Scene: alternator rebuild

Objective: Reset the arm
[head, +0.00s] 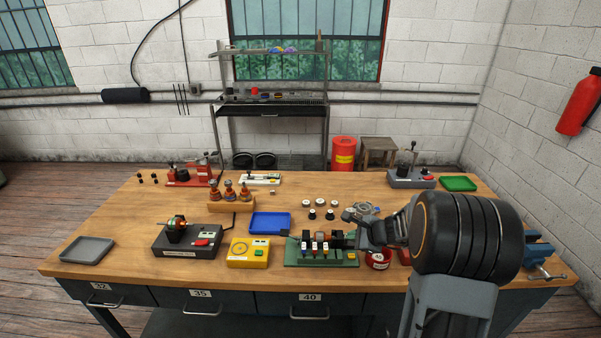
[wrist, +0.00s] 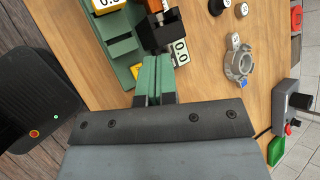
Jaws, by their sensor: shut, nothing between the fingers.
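My gripper shows in the wrist view (wrist: 158,62), its two green fingers closed together with nothing between them. The fingertips are close to a black block (wrist: 158,32) with an orange part, on or beside a green fixture (wrist: 121,47). I cannot tell whether they touch it. In the head view my arm reaches in from the right, and my gripper (head: 352,239) is at the right end of the green fixture (head: 320,262); its fingertips are hard to make out there.
A yellow tester (head: 248,252) and a blue tray (head: 270,223) are left of the fixture. A red round container (head: 378,259) stands under my wrist. A grey metal housing (wrist: 238,62) lies to the right in the wrist view. A blue vise (head: 538,252) is at the right edge.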

